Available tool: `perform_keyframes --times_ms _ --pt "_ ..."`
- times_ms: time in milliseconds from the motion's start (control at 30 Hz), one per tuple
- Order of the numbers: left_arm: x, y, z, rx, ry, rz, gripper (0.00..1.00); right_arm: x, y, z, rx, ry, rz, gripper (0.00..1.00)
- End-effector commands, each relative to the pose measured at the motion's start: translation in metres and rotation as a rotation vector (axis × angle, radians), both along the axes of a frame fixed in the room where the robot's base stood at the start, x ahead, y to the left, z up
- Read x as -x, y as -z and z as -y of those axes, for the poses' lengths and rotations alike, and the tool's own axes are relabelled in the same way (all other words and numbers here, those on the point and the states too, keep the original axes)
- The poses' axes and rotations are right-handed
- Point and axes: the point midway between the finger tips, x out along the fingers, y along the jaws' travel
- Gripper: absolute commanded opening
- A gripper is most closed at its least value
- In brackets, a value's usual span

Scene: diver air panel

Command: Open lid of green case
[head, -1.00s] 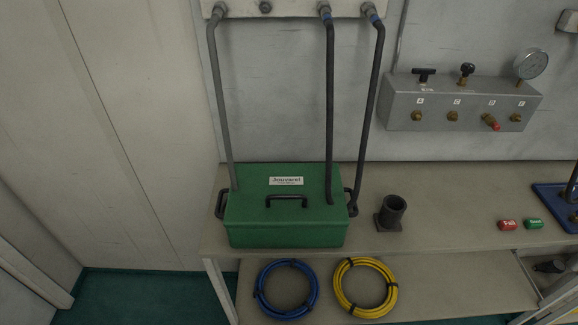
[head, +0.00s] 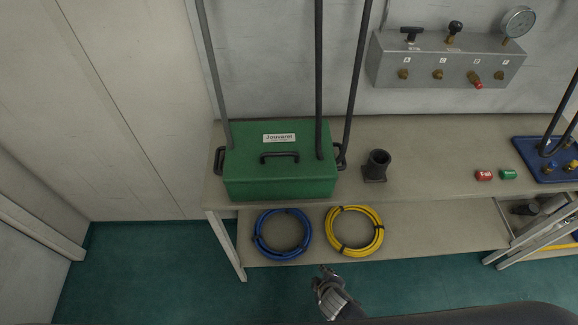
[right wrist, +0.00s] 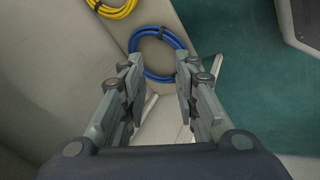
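The green case (head: 280,182) stands on the left end of the bench top. Its lid is closed, with a black handle (head: 279,155) on it and a black handle at each side. Dark hoses hang down in front of the wall and reach the case. My right gripper (head: 326,273) is low in front of the bench, below the yellow coil and well apart from the case. In the right wrist view its two fingers (right wrist: 157,92) are spread with nothing between them. My left gripper is in neither view.
A blue hose coil (head: 282,252) and a yellow hose coil (head: 381,232) lie on the lower shelf. A dark pipe fitting (head: 377,163) stands right of the case. Red (head: 484,175) and green (head: 508,174) tags lie farther right. A valve panel (head: 440,73) is on the wall.

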Motion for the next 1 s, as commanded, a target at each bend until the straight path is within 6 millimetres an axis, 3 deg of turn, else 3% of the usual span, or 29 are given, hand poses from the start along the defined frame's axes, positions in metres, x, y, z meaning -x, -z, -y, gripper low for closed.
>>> perform_keyframes --times_ms 33,200,400,500,600,700,1000 --pt "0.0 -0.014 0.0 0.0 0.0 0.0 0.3 -0.021 -0.039 -0.014 0.029 -0.056 0.06 0.28" --pt "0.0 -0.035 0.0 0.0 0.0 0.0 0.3 -0.076 -0.152 -0.053 0.153 -0.206 0.263 0.28" --pt "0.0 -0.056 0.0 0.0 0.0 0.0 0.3 -0.11 -0.286 -0.086 0.282 -0.294 0.489 0.28" --pt "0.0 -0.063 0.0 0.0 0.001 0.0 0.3 -0.116 -0.336 -0.094 0.326 -0.307 0.572 0.28" --pt "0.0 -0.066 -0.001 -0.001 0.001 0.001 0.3 -0.118 -0.368 -0.098 0.355 -0.309 0.624 0.28" --pt "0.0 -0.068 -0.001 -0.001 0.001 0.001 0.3 -0.118 -0.382 -0.099 0.369 -0.308 0.649 0.28" --pt "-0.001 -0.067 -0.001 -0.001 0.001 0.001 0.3 -0.137 -0.378 -0.1 0.374 -0.308 0.656 0.28"
